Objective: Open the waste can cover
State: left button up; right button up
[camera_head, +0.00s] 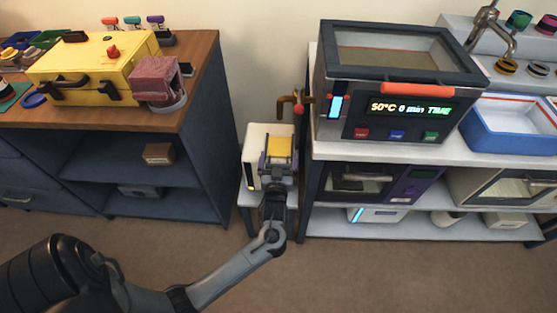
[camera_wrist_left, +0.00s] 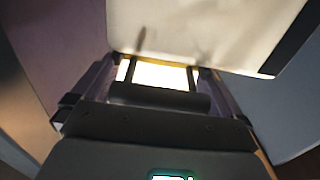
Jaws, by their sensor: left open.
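A white box (camera_head: 255,150), which I take to be the waste can, stands in the gap between the two furniture units. Its near edge carries a dark strip with a small light. My left gripper (camera_head: 279,143) is open over the right part of this box, its two purple-grey fingers either side of a yellow patch (camera_head: 279,150). I cannot tell whether that patch is the cover. In the left wrist view, the box's white face (camera_wrist_left: 205,28) lies just beyond the open fingers, with a bright, pale yellow area (camera_wrist_left: 160,74) between them. Contact is unclear. The right gripper is out of view.
A brown tap-like fitting (camera_head: 291,104) with a red knob stands just behind the box. The blue cabinet (camera_head: 200,130) closes the left side and the white shelf bench (camera_head: 325,233) the right. A heater with a display (camera_head: 400,117) sits on the bench. The floor in front is clear.

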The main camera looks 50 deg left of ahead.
pick_arm(q)
jog(key=shift+c, duration=0.3)
jog(key=c, duration=1.2)
jog(key=shift+o, duration=0.2)
jog(key=p+v, duration=0.5)
jog(key=v, duration=0.2)
jog(key=shift+s+d, duration=0.2)
jog(key=shift+s, duration=0.05)
jog(key=o, duration=1.2)
jog(key=shift+d+r, duration=0.1)
